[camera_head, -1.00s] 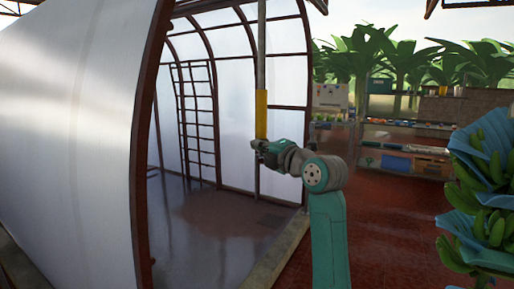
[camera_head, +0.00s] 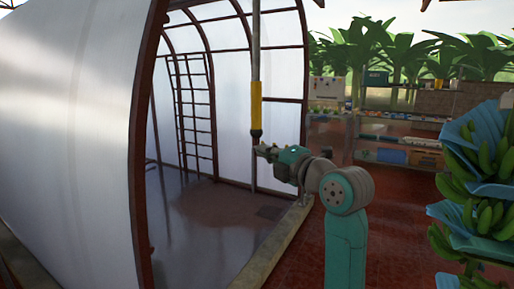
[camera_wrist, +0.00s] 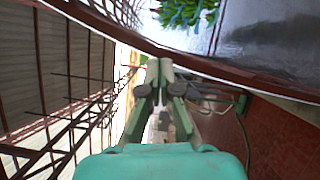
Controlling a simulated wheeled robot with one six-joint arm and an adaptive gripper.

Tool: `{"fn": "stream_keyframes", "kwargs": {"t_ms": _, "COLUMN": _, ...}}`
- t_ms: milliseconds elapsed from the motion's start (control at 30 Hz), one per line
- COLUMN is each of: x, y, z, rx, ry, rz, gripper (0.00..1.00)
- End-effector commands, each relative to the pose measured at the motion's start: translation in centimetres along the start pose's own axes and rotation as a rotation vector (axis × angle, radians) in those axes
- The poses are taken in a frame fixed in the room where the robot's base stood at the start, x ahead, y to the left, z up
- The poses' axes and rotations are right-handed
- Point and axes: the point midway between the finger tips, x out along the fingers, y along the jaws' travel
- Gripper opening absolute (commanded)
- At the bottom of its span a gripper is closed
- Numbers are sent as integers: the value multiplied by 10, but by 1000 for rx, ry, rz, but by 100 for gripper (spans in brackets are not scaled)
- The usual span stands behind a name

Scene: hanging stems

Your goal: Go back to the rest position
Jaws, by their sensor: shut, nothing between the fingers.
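My gripper (camera_head: 262,149) is at the end of my teal arm, in the middle of the head view, raised in front of the open tunnel doorway. In the wrist view its two fingers (camera_wrist: 159,75) come together at the tips, with nothing between them. In the head view the fingertips are close to the lower end of a hanging pole with a yellow sleeve (camera_head: 256,105). I cannot tell whether they touch it.
A curved translucent tunnel (camera_head: 70,130) with a dark red frame fills the left. A ladder-like rack (camera_head: 196,110) stands inside. Hanging green banana bunches with blue covers (camera_head: 485,190) are at the right. Shelves (camera_head: 395,140) stand behind. The red floor (camera_head: 400,230) between is clear.

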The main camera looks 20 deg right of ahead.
Motion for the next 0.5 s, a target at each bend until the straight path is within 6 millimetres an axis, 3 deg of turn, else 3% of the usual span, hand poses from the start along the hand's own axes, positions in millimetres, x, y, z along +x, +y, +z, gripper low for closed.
{"fn": "stream_keyframes", "kwargs": {"t_ms": 500, "x": -8, "y": 0, "z": -1, "rx": 0, "ry": 2, "rz": -1, "gripper": 0}}
